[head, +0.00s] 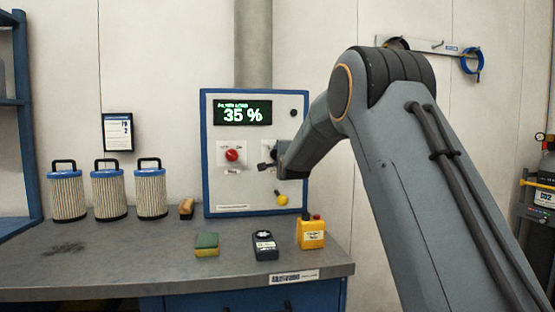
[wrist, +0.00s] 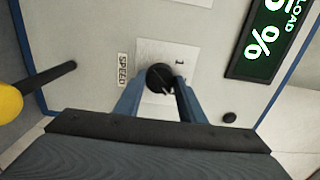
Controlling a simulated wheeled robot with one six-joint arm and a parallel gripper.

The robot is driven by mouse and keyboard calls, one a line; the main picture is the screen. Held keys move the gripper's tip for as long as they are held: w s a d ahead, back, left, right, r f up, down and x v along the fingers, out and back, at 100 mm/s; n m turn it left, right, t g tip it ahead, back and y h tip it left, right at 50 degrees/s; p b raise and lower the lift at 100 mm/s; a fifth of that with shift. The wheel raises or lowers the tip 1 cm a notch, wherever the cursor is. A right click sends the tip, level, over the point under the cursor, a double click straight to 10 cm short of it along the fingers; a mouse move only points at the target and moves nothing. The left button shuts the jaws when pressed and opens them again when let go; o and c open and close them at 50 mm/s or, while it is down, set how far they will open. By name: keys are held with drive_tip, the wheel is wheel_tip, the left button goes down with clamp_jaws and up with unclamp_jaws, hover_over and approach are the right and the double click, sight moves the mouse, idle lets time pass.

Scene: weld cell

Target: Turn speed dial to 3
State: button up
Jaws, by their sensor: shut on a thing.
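The speed dial is a black round knob (wrist: 160,76) on a pale square plate (wrist: 150,50), with a label reading SPEED (wrist: 122,70) beside it in the wrist view. A "1" shows on the plate on the other side of the knob; no "3" is readable. My gripper (wrist: 158,92) has its two blue-grey fingers shut on the knob, one on each side. In the head view my gripper (head: 270,166) is at the panel and hides most of the dial. The control panel (head: 208,190) has a screen (head: 243,112) reading 35 %.
A red knob (head: 232,155) is left of the dial, and a yellow-ended lever (head: 280,197) is below it. On the bench (head: 150,262) stand several filter cartridges (head: 109,195), a green-yellow sponge (head: 206,245), a dark meter (head: 264,246) and a yellow box (head: 311,235).

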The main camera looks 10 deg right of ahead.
idle(0.5)
drive_tip(key=o, duration=1)
drive_tip(key=shift+o, duration=0.2)
drive_tip(key=s+b, duration=0.1)
drive_tip(key=s, duration=0.7)
drive_tip(key=shift+w, duration=0.1)
